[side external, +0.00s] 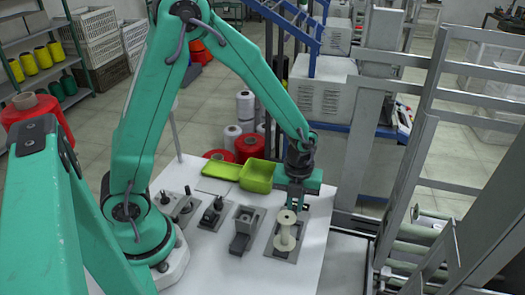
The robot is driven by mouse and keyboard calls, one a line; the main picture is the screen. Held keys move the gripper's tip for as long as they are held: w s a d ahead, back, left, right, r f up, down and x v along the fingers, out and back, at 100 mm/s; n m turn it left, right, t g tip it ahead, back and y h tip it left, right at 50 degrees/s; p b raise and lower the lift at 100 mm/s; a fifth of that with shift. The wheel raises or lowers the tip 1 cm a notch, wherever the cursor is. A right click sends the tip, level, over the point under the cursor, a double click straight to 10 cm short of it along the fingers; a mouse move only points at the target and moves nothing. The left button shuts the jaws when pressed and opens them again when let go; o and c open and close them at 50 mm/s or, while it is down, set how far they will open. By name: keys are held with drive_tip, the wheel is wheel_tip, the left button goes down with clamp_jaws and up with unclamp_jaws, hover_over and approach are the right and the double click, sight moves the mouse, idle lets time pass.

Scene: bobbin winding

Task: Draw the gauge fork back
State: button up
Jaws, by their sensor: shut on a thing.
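My gripper (291,205) hangs down at the right end of the white table, just behind a cream bobbin (286,238). The bobbin stands upright on a grey plate. My jaws look shut on a small dark piece that shows beside them, which seems to be the gauge fork (306,208). Most of it is hidden by my jaws and the bobbin's top flange. I cannot tell whether the fork touches the bobbin.
A green open bin (257,176) and a shallow green tray (221,170) sit left of my gripper. Grey fixtures with a block (241,232) and dark knobs (211,214) stand along the white table (215,268). The table's front strip is clear. A metal frame rises at the right.

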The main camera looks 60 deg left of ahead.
drive_tip(key=shift+w+a, duration=0.4)
drive_tip(key=shift+w, duration=0.2)
idle(1.4)
drive_tip(key=o, duration=0.6)
drive_tip(key=shift+s+r, duration=0.1)
drive_tip(key=shift+r, duration=0.1)
wheel_tip(320, 180, up, 7)
drive_tip(key=shift+f, duration=0.15)
idle(0.5)
